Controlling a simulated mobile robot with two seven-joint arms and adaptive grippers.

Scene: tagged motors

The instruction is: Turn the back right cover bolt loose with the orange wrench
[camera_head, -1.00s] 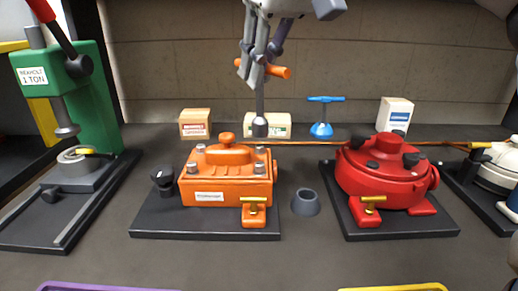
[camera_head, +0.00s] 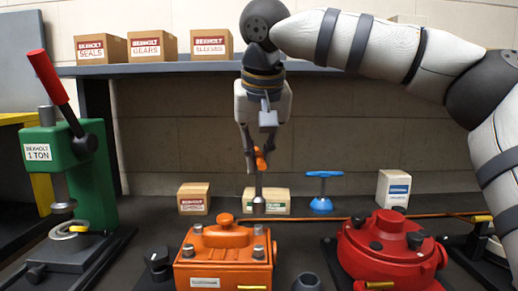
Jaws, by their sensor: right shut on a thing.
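The orange motor (camera_head: 222,275) stands low in the picture, its front cut off by the lower edge. Grey bolts sit at the corners of its cover; the back right cover bolt (camera_head: 258,229) is visible. My right gripper (camera_head: 256,160) hangs from above, fingers down, shut on the orange wrench (camera_head: 261,158). The wrench's orange handle is between the fingers and looks foreshortened. Its grey shaft points down, and its dark socket end (camera_head: 259,205) appears just above the back right bolt, with a small gap in the picture. My left gripper is out of view.
A red motor (camera_head: 390,250) stands to the right, a green press (camera_head: 75,165) to the left. Small boxes (camera_head: 194,198) and a blue-handled tool (camera_head: 323,190) stand behind. A shelf (camera_head: 140,70) with boxes crosses the back wall.

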